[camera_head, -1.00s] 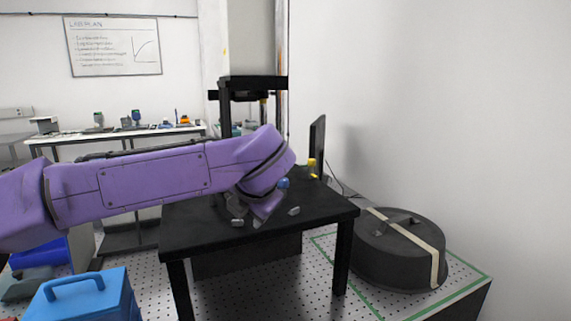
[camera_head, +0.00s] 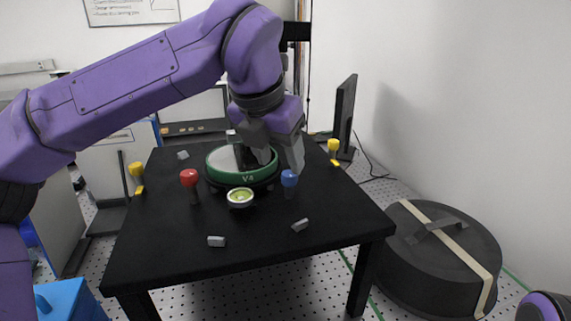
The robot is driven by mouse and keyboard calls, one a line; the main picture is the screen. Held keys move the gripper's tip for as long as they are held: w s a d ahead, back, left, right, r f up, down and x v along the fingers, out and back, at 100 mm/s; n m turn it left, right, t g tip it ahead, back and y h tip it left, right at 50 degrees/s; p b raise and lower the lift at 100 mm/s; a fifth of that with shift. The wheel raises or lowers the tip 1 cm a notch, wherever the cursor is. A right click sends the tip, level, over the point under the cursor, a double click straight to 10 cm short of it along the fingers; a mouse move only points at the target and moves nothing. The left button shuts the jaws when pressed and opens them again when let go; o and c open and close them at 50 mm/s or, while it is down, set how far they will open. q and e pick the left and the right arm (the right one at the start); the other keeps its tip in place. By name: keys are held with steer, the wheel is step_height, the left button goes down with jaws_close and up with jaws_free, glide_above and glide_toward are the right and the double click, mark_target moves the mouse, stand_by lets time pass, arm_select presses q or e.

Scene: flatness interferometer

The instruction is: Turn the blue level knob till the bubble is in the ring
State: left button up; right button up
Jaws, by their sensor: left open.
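The round bubble level (camera_head: 240,197) sits in front of the disc, with a pale ring and a yellow-green face. The bubble is too small to place against the ring. My left gripper (camera_head: 273,163) is open, fingers pointing down over the right part of the disc. One finger is just behind and above the blue knob in the picture; I cannot tell whether they touch. My right gripper is out of view.
A red knob (camera_head: 189,178) stands left of the disc. Yellow knobs stand at the left (camera_head: 136,170) and back right (camera_head: 333,146). Small grey blocks (camera_head: 216,241) lie on the black table (camera_head: 180,256). A monitor (camera_head: 345,112) stands at the back right; a dark drum (camera_head: 420,262) is beside the table.

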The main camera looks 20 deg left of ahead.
mark_target(290, 172)
arm_select(q)
steer(key=x, duration=0.3)
steer(key=shift+w+d+f, duration=0.1)
steer(key=shift+w+f, duration=0.05)
steer(key=shift+w, duration=0.1)
steer(key=w+f, duration=0.2)
steer(key=w, duration=0.1)
steer(key=shift+s+r, duration=0.15)
steer(key=shift+s, duration=0.3)
steer(key=shift+s+r, duration=0.15)
steer(key=shift+s, duration=0.2)
steer(key=c, duration=0.8)
steer(key=shift+c, duration=1.2)
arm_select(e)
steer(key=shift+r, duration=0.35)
